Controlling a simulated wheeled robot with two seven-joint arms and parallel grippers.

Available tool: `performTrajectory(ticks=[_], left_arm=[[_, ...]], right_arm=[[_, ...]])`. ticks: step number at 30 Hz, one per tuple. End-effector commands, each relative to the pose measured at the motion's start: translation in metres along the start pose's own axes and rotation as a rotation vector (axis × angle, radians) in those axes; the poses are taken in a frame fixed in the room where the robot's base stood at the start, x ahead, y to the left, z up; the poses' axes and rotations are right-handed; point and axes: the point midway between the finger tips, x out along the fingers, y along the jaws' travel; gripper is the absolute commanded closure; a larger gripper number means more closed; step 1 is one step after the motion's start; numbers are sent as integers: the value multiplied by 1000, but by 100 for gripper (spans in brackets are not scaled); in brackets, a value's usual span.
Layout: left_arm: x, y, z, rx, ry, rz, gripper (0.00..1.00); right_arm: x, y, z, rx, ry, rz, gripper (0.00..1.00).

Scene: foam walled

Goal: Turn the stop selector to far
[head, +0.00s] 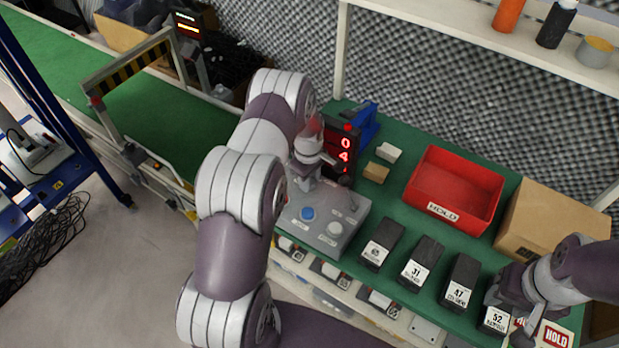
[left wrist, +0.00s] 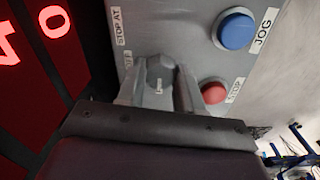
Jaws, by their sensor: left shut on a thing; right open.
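The grey control box (head: 328,232) stands on the green bench below my left arm. My right gripper (head: 520,312) is open near the black box marked 52.
A blue JOG button (left wrist: 236,30) and red STOP button (left wrist: 214,91) are near the fingers. A display (head: 343,148) reads 0 over 4. A red HOLD bin (head: 480,180), cardboard box (head: 550,222) and several black labelled boxes (head: 421,262) occupy the bench.

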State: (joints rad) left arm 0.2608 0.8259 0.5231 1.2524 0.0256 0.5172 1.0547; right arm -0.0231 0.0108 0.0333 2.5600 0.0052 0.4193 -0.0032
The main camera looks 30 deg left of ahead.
Motion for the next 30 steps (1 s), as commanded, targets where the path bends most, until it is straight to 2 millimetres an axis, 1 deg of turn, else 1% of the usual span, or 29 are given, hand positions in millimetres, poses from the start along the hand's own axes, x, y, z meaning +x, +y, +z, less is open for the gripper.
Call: performTrajectory(ticks=[14, 15, 17, 18, 26, 28, 30], left_arm=[[0, 0, 0, -16, 1, 2, 95], [0, 1, 0, -16, 1, 2, 61], [0, 1, 0, -15, 1, 2, 42], [0, 0, 0, -15, 1, 2, 39], [-1, 0, 0, -14, 1, 1, 39], [-8, 1, 0, -14, 2, 3, 39], [-21, 2, -1, -14, 3, 5, 39]], right_arm=[[0, 0, 0, 0, 0, 0, 57], [0, 0, 0, 0, 0, 0, 57], [0, 0, 0, 0, 0, 0, 57], [0, 0, 0, 0, 0, 0, 57], [0, 0, 0, 0, 0, 0, 57], [0, 0, 0, 0, 0, 0, 57], [0, 0, 0, 0, 0, 0, 57]])
